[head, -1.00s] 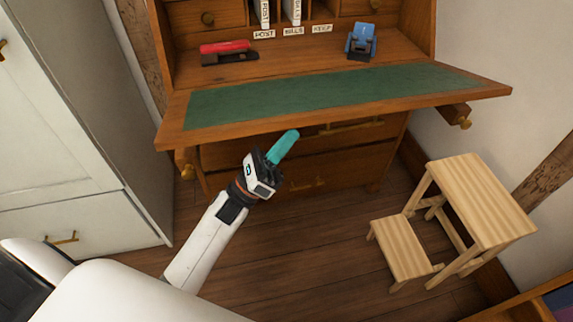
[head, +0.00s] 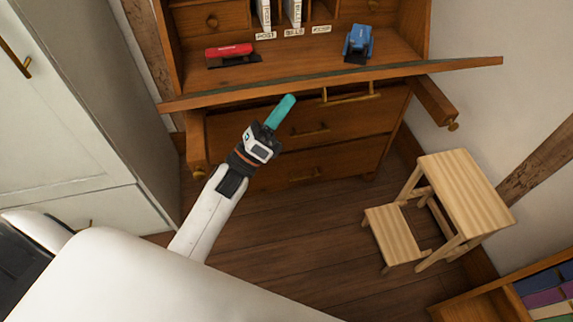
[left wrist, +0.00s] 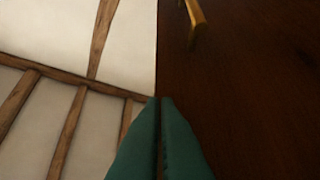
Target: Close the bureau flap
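The bureau flap (head: 400,75) is partly raised, tilted up from level. In the head view it shows almost edge-on, with only a thin strip of its green writing surface in sight. My left gripper (head: 288,102) has teal fingers pressed together with nothing between them. Its tips are just below the flap's front edge, toward the left of its middle; contact is not clear. In the left wrist view the shut fingers (left wrist: 161,105) point along a dark wooden surface (left wrist: 240,90), probably the flap's underside, with a brass handle (left wrist: 196,20). My right gripper is not in view.
Pulled-out flap supports stand at left (head: 196,145) and right (head: 432,100). A red stapler (head: 230,50) and a blue object (head: 358,42) sit inside the bureau. A wooden step stool (head: 465,195) stands right, a white cabinet (head: 75,130) left. Floor between is clear.

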